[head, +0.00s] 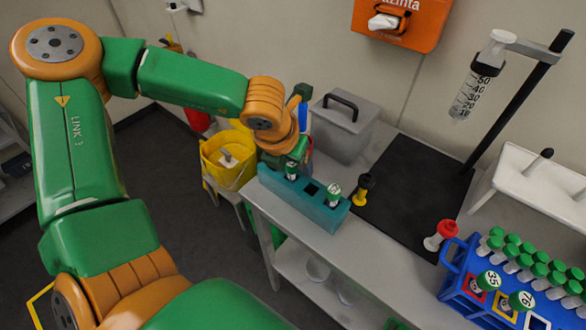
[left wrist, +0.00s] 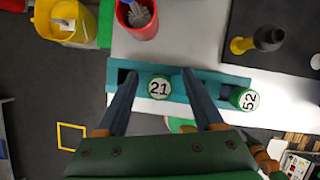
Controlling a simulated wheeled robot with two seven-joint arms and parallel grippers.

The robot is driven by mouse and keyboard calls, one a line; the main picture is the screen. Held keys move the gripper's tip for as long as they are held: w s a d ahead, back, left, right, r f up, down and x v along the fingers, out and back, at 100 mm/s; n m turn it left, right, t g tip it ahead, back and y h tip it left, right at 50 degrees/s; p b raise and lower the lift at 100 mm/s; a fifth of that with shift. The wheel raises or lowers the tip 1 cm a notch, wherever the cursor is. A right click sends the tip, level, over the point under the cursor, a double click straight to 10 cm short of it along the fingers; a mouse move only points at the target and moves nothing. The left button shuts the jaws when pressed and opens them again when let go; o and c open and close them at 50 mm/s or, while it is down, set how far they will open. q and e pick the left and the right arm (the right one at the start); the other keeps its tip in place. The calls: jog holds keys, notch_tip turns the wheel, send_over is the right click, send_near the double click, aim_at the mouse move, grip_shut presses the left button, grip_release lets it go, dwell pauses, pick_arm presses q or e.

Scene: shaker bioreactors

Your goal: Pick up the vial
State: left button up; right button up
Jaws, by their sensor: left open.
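A teal rack (head: 318,211) stands along the near edge of the grey bench and holds two green-capped vials. The vial labelled 21 (left wrist: 160,87) sits upright in the rack between the fingers of my left gripper (left wrist: 158,78), which is open and has not closed on it. The vial labelled 52 (left wrist: 246,100) stands further right in the same rack, and it also shows in the head view (head: 334,191). In the head view my left gripper (head: 291,168) is low over the rack's left end and partly hides it.
A yellow bucket (head: 229,160) stands left of the bench. A grey box (head: 343,130) and a black mat (head: 418,188) lie behind the rack. A black-and-yellow object (head: 362,190) stands close to its right end. A blue rack (head: 454,285) of several green-capped tubes is at right.

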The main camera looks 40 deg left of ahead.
pick_arm(q)
jog(key=shift+s+r, duration=0.1)
jog(key=shift+s, duration=0.15)
jog(key=c, duration=0.4)
grip_shut()
jog(key=shift+r, duration=0.15)
